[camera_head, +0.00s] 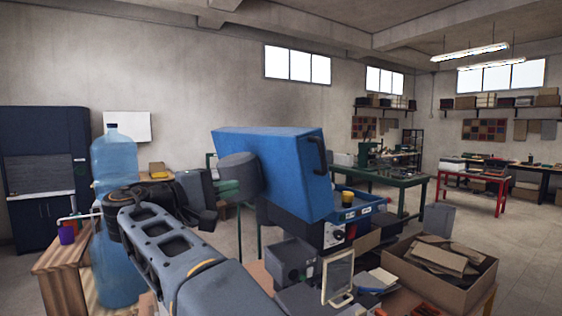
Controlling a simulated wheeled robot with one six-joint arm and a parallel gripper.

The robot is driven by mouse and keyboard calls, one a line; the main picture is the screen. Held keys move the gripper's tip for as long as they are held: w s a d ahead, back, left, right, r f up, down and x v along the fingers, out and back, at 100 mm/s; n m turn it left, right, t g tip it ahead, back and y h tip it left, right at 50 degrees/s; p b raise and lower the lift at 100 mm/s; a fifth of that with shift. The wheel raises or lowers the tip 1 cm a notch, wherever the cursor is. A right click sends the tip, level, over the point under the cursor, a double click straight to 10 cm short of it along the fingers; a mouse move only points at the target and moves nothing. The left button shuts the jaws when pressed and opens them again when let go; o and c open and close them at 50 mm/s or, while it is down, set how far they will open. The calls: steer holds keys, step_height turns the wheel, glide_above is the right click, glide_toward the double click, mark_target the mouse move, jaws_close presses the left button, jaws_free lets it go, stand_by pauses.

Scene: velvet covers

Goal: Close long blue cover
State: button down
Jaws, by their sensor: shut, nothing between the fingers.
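The long blue cover (275,165) stands raised and tilted in the middle of the head view, with a dark handle (319,155) on its right end. Below it is a blue machine base (370,212) with a dial panel, partly hidden by the cover. A grey cylinder (239,166) overlaps the cover's left side.
A large blue water bottle (115,235) stands left, close to my arm. In front are a grey box (290,262), a framed panel (337,277) and an open carton (465,294).

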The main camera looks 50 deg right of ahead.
mark_target(291, 148)
steer(key=s+d+r+m+g+p, duration=0.1)
steer(key=d+r, duration=0.1)
steer(key=d, duration=0.2)
steer(key=s+d+r+g+p, duration=0.1)
steer(key=d+r, duration=0.1)
steer(key=d, duration=0.1)
steer(key=s+d+r+m+g+h+p, duration=0.1)
steer(key=d+r, duration=0.1)
steer(key=d, duration=0.2)
steer(key=shift+s+d+r+m+p, duration=0.3)
steer(key=shift+s+d+r+p, duration=0.05)
steer(key=shift+r, duration=0.05)
